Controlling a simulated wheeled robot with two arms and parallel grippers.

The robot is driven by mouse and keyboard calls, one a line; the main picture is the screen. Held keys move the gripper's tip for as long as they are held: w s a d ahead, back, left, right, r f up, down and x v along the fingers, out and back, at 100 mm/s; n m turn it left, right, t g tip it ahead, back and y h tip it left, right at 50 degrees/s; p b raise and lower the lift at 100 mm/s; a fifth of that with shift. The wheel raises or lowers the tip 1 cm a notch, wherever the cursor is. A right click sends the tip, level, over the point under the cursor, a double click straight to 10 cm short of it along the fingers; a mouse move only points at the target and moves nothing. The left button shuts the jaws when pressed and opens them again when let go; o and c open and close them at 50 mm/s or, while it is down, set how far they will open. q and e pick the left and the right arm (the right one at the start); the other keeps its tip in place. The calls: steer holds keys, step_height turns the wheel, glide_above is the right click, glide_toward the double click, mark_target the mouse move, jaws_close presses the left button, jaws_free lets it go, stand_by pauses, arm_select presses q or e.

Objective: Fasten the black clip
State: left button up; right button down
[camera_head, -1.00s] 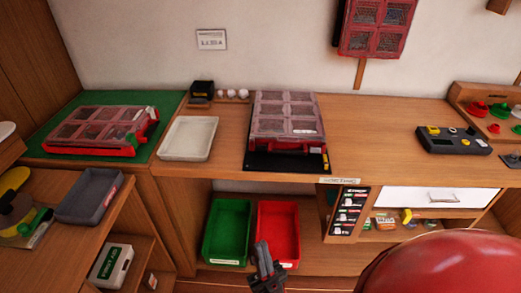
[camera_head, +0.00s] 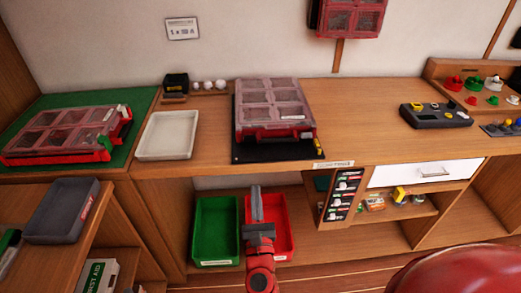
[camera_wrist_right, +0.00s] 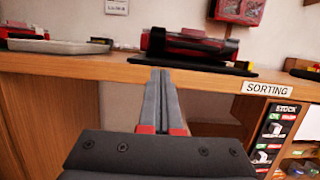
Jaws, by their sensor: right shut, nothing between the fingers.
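A red case with a clear compartment lid (camera_head: 272,105) lies on a black mat (camera_head: 285,152) on the wooden desk, lid down. It also shows edge-on in the right wrist view (camera_wrist_right: 190,46), with a dark strip along its front. I cannot make out a black clip for certain in either view. A second red case (camera_head: 65,135) lies on a green mat at the left. My right gripper (camera_head: 256,190) is shut and empty, pointing up in front of the desk, apart from the case. Its fingers (camera_wrist_right: 160,75) show together in the wrist view. My left gripper is not in view.
The desk's front edge lies between my right gripper and the case. Green (camera_head: 216,232) and red (camera_head: 282,225) bins stand below the desk. A white tray (camera_head: 167,135) is left of the case.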

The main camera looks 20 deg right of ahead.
steer(key=shift+r, duration=0.15)
steer(key=p, duration=0.3)
glide_toward(252, 138)
steer(key=w, duration=0.1)
steer(key=w+f, duration=0.1)
steer(key=w+d, duration=0.1)
steer(key=shift+f, duration=0.3)
steer(key=shift+w+d+r+p, duration=0.25)
steer(key=shift+w+r+p, duration=0.55)
steer(key=shift+w+r, duration=0.2)
steer(key=shift+w+r+p, duration=0.25)
steer(key=shift+r+p, duration=0.1)
steer(key=shift+r, duration=0.2)
steer(key=shift+w+d, duration=0.1)
steer(key=shift+w, duration=0.05)
steer(key=shift+r, duration=0.1)
